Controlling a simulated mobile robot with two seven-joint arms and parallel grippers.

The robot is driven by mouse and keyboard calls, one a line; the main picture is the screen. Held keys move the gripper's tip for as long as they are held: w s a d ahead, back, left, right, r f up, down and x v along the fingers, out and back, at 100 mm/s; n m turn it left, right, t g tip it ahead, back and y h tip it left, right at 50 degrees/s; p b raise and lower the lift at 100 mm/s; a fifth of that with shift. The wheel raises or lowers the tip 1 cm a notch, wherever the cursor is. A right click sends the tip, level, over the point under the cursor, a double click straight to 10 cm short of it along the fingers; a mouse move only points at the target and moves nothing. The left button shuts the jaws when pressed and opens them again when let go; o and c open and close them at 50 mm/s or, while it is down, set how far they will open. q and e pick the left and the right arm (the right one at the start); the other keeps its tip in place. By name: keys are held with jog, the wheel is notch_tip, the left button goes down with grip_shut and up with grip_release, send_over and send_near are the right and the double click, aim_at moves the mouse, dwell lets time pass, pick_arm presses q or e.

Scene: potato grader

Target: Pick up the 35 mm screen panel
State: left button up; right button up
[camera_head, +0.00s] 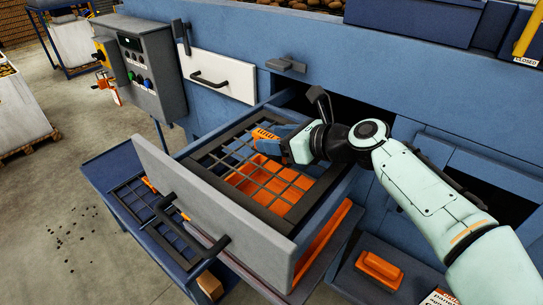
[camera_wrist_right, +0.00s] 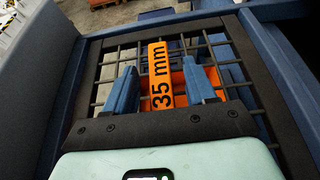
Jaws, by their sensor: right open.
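The 35 mm screen panel (camera_head: 316,204) is a dark-framed wire grid lying in an open drawer. It also fills the right wrist view (camera_wrist_right: 240,60), with its orange "35 mm" label (camera_wrist_right: 158,66) readable. My right gripper (camera_head: 264,136) is over the far part of the panel. In the wrist view, the blue fingers of my right gripper (camera_wrist_right: 159,86) are apart, one on each side of the label's lower part, with nothing clearly held between them. I cannot tell whether the fingertips touch the grid. My left gripper is not in view.
The drawer's grey front (camera_head: 190,195) has a dark handle (camera_head: 190,240). Another dark grid panel (camera_head: 135,200) lies on a blue shelf at lower left. A grey control box (camera_head: 145,65), a closed white drawer (camera_head: 215,73) and an orange handle (camera_head: 380,268) surround it. Open floor lies left.

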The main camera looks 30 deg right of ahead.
grip_shut()
dwell(1.2)
jog(key=shift+r, duration=0.2)
